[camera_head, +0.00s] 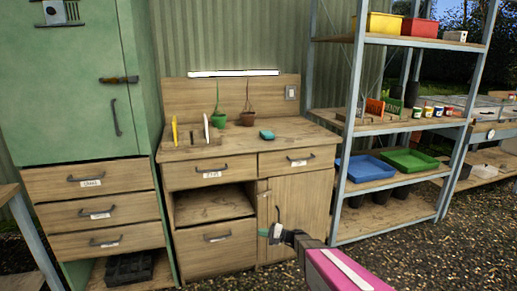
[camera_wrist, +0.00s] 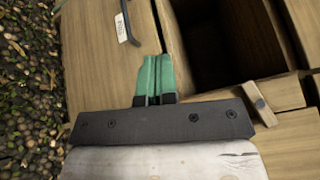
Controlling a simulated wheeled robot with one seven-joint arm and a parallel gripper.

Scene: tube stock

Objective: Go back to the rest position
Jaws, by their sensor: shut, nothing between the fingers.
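My gripper (camera_head: 274,233) is in front of the wooden workbench (camera_head: 233,132), before its lower cabinet door (camera_head: 296,216). My pink arm link reaches up to it from the bottom right. In the wrist view the gripper's green fingers (camera_wrist: 155,76) lie side by side, shut, with nothing between them. Beyond them show a wooden front with a label and dark handle, and a dark open compartment (camera_wrist: 225,40). I cannot tell whether the fingers touch the wood.
A green cabinet (camera_head: 75,80) with drawers stands left. A metal shelf rack (camera_head: 345,150) with blue and green trays stands right. A turquoise object (camera_head: 267,135) and two plant pots sit on the bench. Gravel (camera_head: 440,235) lies open at the lower right.

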